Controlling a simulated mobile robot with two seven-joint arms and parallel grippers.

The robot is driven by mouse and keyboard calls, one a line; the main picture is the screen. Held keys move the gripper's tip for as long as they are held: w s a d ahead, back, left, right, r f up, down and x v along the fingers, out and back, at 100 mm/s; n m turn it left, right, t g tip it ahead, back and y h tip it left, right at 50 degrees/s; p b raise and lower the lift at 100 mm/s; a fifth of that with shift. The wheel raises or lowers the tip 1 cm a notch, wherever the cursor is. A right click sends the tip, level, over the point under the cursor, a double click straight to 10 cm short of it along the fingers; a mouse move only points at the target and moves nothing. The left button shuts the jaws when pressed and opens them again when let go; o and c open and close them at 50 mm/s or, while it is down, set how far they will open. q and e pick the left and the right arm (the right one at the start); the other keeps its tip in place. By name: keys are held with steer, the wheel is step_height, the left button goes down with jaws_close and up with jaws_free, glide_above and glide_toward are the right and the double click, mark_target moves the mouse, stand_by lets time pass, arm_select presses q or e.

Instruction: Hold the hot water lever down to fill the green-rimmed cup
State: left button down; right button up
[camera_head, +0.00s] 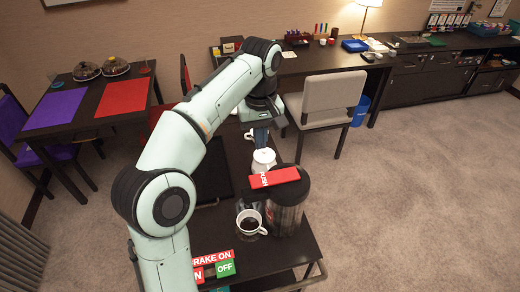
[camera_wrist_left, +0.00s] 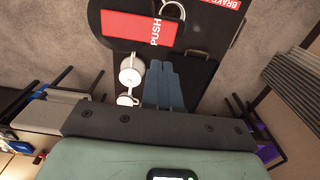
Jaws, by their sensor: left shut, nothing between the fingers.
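The black and steel dispenser (camera_head: 287,218) stands on the dark cart with a red lever marked PUSH (camera_head: 274,178) on top. The lever also shows in the wrist view (camera_wrist_left: 125,29). A white cup (camera_head: 250,223) holding dark liquid stands beside the dispenser. I cannot make out a green rim on it. My left gripper (camera_head: 262,137) is beyond the lever, apart from it, over the cart's far part. In the wrist view its blue fingers (camera_wrist_left: 170,85) are together and empty. My right gripper is not in view.
White crockery (camera_head: 263,160) stands on the cart beyond the lever; the wrist view shows two white pieces (camera_wrist_left: 131,70). A brake sign (camera_head: 215,266) is at the cart's near end. A grey chair (camera_head: 331,95) and a long counter (camera_head: 420,60) stand beyond. Carpet at right is clear.

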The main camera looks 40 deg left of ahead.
mark_target(260, 179)
arm_select(q)
step_height(260, 179, down, 12)
steer(key=b, duration=0.2)
steer(key=shift+s+r+b, duration=0.15)
steer(key=shift+r+b, duration=0.1)
steer(key=shift+b, duration=0.15)
steer(key=shift+f, duration=0.45)
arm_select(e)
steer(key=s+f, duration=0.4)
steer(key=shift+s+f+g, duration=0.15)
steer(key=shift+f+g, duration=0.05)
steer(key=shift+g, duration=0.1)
